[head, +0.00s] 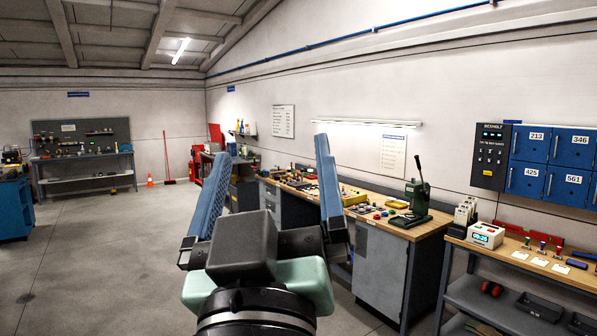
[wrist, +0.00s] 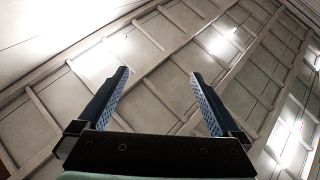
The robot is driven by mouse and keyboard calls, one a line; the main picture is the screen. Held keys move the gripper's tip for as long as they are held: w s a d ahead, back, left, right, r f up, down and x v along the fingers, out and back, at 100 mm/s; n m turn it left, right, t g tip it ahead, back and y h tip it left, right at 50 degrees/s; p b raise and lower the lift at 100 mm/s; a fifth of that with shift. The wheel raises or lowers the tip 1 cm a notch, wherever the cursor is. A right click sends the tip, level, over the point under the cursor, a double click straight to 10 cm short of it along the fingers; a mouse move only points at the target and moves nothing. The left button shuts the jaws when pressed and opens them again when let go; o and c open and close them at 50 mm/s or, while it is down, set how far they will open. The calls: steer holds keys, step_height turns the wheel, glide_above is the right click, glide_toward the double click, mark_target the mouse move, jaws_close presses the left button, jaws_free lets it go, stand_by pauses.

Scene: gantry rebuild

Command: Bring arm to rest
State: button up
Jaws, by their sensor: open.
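My gripper (head: 270,165) stands upright in the middle of the head view, with its two blue fingers spread wide apart. Nothing is between them. In the wrist view my gripper (wrist: 160,85) also shows open and empty, with the ceiling beams behind it. The fingers point up, clear of any surface. The base of the gripper hides part of the floor and the near side of the workbench in the head view.
A long workbench (head: 372,222) with tools and a green press (head: 417,195) runs along the right wall. A lower bench (head: 520,262) stands nearer, below blue lockers (head: 553,160). A blue cabinet (head: 14,210) is at left. The floor (head: 110,250) at left is clear.

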steer(key=s+d+r+m+t, duration=0.2)
steer(key=s+r+t, duration=0.1)
steer(key=s+r, duration=0.3)
steer(key=shift+s+d+r+m+h, duration=0.15)
steer(key=shift+s+r+m+h, duration=0.15)
steer(key=shift+s+m+h, duration=0.1)
step_height(320, 180, down, 10)
steer(key=b, duration=0.9)
steer(key=shift+b, duration=0.3)
steer(key=shift+c, duration=0.3)
